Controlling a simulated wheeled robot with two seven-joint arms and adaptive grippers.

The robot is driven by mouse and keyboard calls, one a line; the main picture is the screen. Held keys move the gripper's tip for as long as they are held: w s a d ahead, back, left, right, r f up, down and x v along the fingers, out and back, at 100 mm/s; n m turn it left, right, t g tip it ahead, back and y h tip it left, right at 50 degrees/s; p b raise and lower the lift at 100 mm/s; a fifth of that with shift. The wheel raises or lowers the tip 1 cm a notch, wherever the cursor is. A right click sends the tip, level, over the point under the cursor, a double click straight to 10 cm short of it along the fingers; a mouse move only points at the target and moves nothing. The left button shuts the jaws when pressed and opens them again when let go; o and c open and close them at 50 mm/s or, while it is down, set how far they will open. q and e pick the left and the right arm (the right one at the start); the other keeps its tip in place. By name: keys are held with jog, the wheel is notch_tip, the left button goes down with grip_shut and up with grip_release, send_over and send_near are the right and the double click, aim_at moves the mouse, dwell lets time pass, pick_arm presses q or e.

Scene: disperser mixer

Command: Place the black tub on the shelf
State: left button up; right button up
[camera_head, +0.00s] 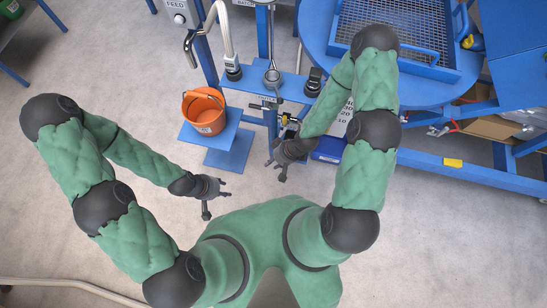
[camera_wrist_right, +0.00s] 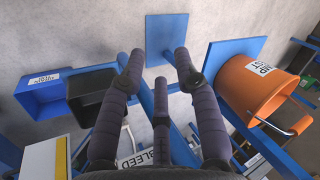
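The black tub (camera_wrist_right: 98,93) shows in the right wrist view, an open-topped box at the left beside a blue tub (camera_wrist_right: 42,97). In the head view I cannot make out the black tub; my right arm covers that area. My right gripper (camera_wrist_right: 160,62) is open and empty, its fingers apart, with the black tub to the left of them. It also shows in the head view (camera_head: 281,168), in front of the blue stand. My left gripper (camera_head: 215,195) is open and empty over bare floor. I cannot tell which surface is the shelf.
An orange bucket (camera_head: 204,111) stands on a blue platform (camera_head: 226,130); it also shows in the right wrist view (camera_wrist_right: 262,88). A blue round table (camera_head: 440,92) with a mesh tray stands at the back right.

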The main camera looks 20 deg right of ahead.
jog(key=s+a+r+m+g+h, duration=0.1)
jog(key=s+a+r+m, duration=0.1)
jog(key=s, duration=0.3)
jog(key=shift+s+r+m, duration=0.35)
jog(key=shift+r+m, duration=0.05)
jog(key=shift+m, duration=0.3)
